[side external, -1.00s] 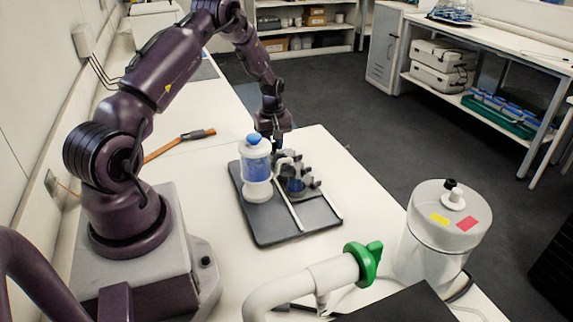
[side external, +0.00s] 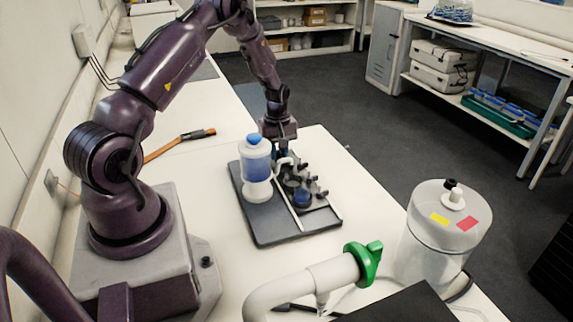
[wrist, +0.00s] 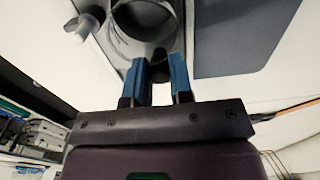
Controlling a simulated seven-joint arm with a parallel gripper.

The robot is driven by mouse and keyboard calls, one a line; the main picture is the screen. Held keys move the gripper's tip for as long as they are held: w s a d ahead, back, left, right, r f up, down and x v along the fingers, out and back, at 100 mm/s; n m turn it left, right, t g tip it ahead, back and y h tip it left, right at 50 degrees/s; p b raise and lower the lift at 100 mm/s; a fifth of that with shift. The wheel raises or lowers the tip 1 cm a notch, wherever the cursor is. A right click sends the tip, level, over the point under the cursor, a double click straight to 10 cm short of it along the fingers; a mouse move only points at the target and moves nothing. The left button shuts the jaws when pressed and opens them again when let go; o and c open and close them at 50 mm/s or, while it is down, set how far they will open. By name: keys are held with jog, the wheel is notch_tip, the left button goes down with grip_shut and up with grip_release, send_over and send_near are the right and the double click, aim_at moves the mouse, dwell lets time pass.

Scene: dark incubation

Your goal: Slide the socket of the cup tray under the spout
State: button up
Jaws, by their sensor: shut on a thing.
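The dark grey cup tray (side external: 318,193) lies on the dark base board, beside the blue-filled dispenser (side external: 256,165). Its near socket holds a blue cup (side external: 302,197). The dispenser's white spout (side external: 284,161) reaches out over the tray's far part. My gripper (side external: 281,152) is at the tray's far end, partly hidden behind the dispenser and spout. In the wrist view my blue fingers (wrist: 160,82) are shut on the grey end of the tray, just short of a round, dark socket (wrist: 148,22). Exact alignment of socket and spout cannot be told.
The base board (side external: 268,228) has pale rails (side external: 289,213) and bare room at its near end. A white pipe with a green valve (side external: 362,262) and a lidded canister (side external: 445,225) stand nearer the camera. An orange-handled tool (side external: 180,142) lies on the bench.

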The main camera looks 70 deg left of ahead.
aim_at(284, 160)
jog(key=shift+d, duration=0.4)
jog(key=shift+d, duration=2.05)
jog(key=o, duration=0.5)
jog(key=shift+s, duration=0.1)
jog(key=shift+a, duration=3)
